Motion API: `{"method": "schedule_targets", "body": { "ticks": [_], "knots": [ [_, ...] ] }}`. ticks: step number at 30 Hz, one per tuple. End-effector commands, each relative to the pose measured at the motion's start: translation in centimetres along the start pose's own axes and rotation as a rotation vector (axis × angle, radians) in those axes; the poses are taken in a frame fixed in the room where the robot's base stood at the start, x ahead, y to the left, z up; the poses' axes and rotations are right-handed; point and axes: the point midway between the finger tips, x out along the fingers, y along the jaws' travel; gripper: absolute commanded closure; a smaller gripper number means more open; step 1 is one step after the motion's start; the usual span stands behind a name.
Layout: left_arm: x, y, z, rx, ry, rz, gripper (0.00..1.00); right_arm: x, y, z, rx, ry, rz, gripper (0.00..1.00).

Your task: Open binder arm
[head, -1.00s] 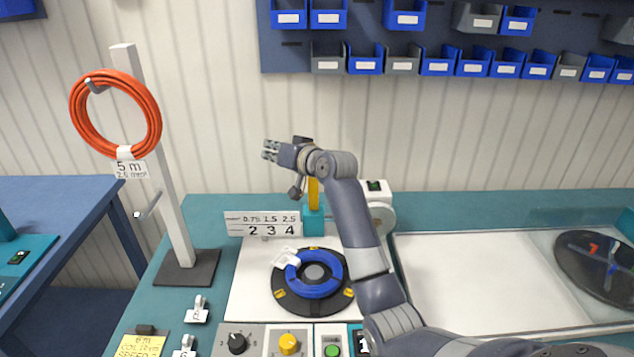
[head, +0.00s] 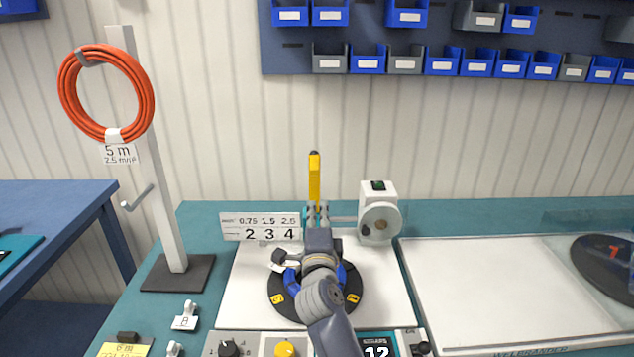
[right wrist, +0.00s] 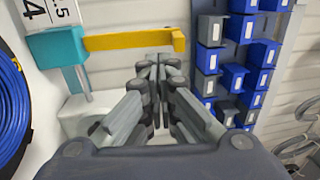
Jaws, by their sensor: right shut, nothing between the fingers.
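The yellow binder arm (head: 314,178) stands upright behind the blue cable coil (head: 346,278), above its teal mount. In the right wrist view, the yellow arm (right wrist: 132,42) runs across the upper part of the picture from its teal mount (right wrist: 58,45). My right gripper (head: 317,212) is shut and empty, just in front of the mount and below the yellow arm in the head view. In the right wrist view, its closed fingertips (right wrist: 158,66) lie near the arm's free end; I cannot tell whether they touch. My gripper and forearm hide part of the coil. My left gripper is not in view.
A white unit with a round face (head: 380,216) stands right of the arm. A number plate (head: 260,228) is on its left. A stand (head: 160,190) with an orange coil (head: 66,92) is further left. The white tray (head: 480,290) at right has free room.

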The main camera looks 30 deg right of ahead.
Motion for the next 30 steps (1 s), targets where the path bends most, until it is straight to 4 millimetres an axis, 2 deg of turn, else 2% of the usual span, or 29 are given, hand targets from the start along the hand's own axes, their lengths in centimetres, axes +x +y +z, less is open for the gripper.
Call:
{"method": "schedule_targets", "body": {
  "ticks": [5, 12, 18, 24, 30],
  "knots": [
    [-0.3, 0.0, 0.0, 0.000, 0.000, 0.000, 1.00, 2.4, -0.3, 0.0, 0.003, 0.002, -0.001, 1.00],
    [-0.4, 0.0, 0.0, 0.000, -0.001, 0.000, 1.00, 7.5, -0.2, 0.0, 0.005, 0.002, -0.001, 1.00],
    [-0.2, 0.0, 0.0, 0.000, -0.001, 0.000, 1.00, 11.1, -0.2, 0.0, 0.005, 0.001, -0.002, 1.00],
    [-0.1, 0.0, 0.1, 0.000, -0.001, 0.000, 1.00, 13.1, -0.1, 0.0, 0.003, 0.001, -0.001, 1.00],
    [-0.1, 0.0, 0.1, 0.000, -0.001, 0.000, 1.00, 13.8, -0.1, 0.0, 0.002, 0.000, -0.002, 1.00]
  ]
}}
